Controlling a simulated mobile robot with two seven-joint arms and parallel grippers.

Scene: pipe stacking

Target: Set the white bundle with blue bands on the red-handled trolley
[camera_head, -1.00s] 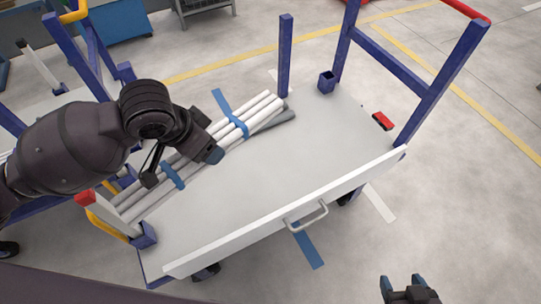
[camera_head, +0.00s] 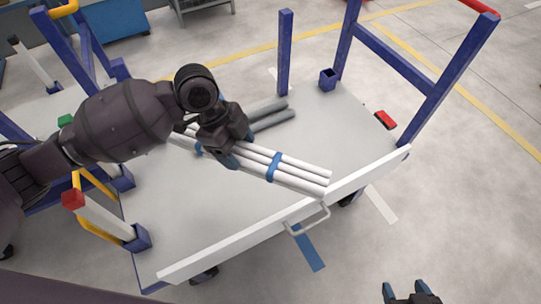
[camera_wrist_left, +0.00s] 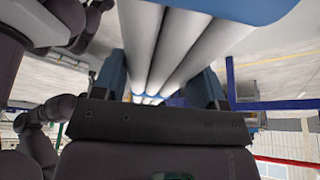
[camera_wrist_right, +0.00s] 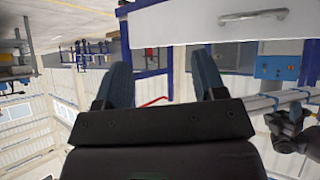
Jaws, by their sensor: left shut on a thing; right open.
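The white bundle (camera_head: 300,172), several white pipes with blue bands, is over the grey deck of the red-handled trolley (camera_head: 215,225), slanting down to the right. I cannot tell its height above the deck. My left gripper (camera_head: 232,150) is shut around the bundle near its middle and hides part of it. In the left wrist view the pipes (camera_wrist_left: 165,45) run between the fingers. The trolley has blue posts and a red handle (camera_head: 478,7). My right gripper (camera_head: 409,287) is open and empty at the lower right, off the trolley; its fingers also show in the right wrist view (camera_wrist_right: 163,85).
Grey pipes (camera_head: 270,120) lie on the deck behind the bundle. A white board (camera_head: 245,240) with a metal handle edges the near side. A blue post (camera_head: 285,50) stands at the back. Another trolley with a yellow handle (camera_head: 62,10) stands at the left. Floor at right is free.

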